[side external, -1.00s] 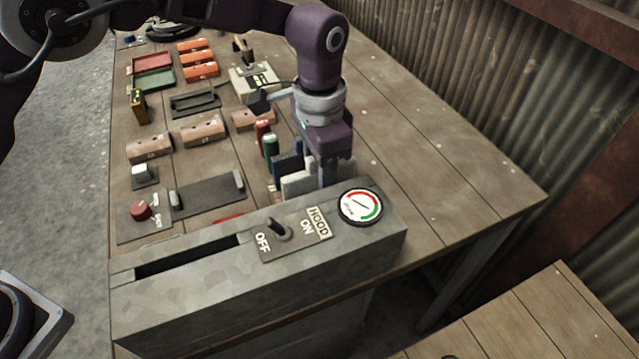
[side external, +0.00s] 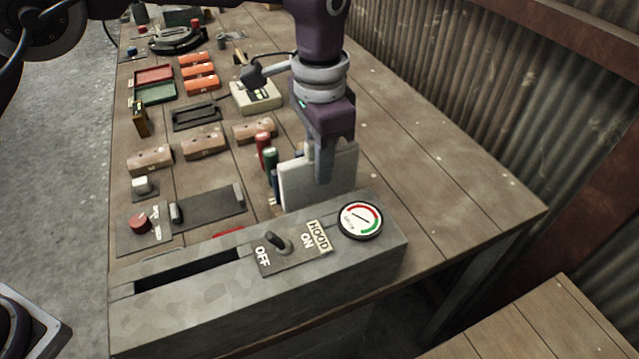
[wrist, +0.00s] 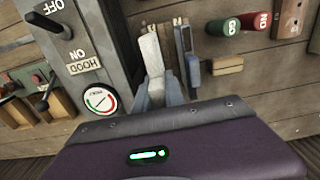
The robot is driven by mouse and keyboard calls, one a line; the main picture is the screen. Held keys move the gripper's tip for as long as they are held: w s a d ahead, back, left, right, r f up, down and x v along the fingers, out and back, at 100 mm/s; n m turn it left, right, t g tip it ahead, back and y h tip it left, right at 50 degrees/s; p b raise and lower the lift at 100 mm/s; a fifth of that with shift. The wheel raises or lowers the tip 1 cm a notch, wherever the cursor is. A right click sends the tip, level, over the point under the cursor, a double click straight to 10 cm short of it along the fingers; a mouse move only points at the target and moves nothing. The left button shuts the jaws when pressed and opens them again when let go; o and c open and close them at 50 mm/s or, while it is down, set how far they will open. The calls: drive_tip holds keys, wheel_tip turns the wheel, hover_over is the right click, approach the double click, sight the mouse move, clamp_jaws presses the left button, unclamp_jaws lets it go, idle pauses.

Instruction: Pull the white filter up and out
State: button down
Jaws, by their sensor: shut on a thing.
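The white filter (side external: 297,187) is a pale flat panel standing upright behind the grey hood box. My gripper (side external: 321,172) is shut on it from above, with a finger in front of its face. The filter's lower edge is partly hidden behind the box. In the wrist view the filter (wrist: 151,52) shows as a narrow white edge between the fingers of my gripper (wrist: 160,92). A dark blue panel (wrist: 187,50) stands beside it there; in the side view it is mostly hidden behind the filter.
The hood box (side external: 190,305) has a switch (side external: 278,242) and a round gauge (side external: 360,220) close in front. Red (side external: 264,150) and green (side external: 271,160) cylinders stand just left of the filter. The wooden table (side external: 430,190) is clear to the right.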

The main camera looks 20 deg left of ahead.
wheel_tip(320, 180, up, 4)
drive_tip(key=shift+r, duration=0.15)
drive_tip(key=shift+w+r, duration=0.1)
drive_tip(key=shift+r, duration=4)
